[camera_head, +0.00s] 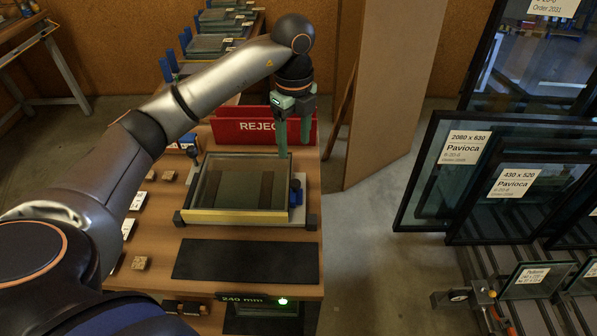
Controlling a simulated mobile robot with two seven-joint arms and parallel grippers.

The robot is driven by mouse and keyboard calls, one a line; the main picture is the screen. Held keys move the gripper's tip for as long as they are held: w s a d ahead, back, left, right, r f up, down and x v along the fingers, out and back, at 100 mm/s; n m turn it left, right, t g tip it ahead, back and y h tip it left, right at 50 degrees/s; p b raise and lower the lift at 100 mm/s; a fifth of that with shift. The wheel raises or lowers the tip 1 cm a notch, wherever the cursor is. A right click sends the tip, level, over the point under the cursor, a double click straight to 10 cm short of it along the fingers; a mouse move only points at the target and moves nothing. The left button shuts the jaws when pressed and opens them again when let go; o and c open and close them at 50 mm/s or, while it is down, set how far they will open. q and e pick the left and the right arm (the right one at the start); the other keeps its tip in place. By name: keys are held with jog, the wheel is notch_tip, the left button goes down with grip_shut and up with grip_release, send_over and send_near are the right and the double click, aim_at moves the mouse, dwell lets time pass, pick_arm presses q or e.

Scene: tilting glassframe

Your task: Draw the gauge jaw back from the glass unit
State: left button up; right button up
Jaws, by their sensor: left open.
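A glass unit (240,185) lies flat on the bench in a grey frame with a yellow front strip (245,216). A blue block (297,193), which may be the gauge jaw, is at the unit's right edge; I cannot tell whether it touches the glass. My left gripper (294,148) is open, fingers pointing down, above the unit's far right corner. No object shows between its fingers. My right gripper is not in view.
A red reject bin (248,131) stands behind the unit. A dark mat (247,260) and a 240 mm display (238,299) with a green light are in front. Small wooden blocks lie at left. Labelled glass panes (470,180) stand in racks at right, across open floor.

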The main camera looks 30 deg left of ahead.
aim_at(295, 182)
pick_arm(q)
notch_tip(295, 182, down, 12)
jog(key=shift+d+r+p, duration=0.1)
jog(key=shift+r+p, duration=0.05)
jog(key=shift+p, duration=0.15)
grip_shut()
dwell(0.5)
dwell(0.9)
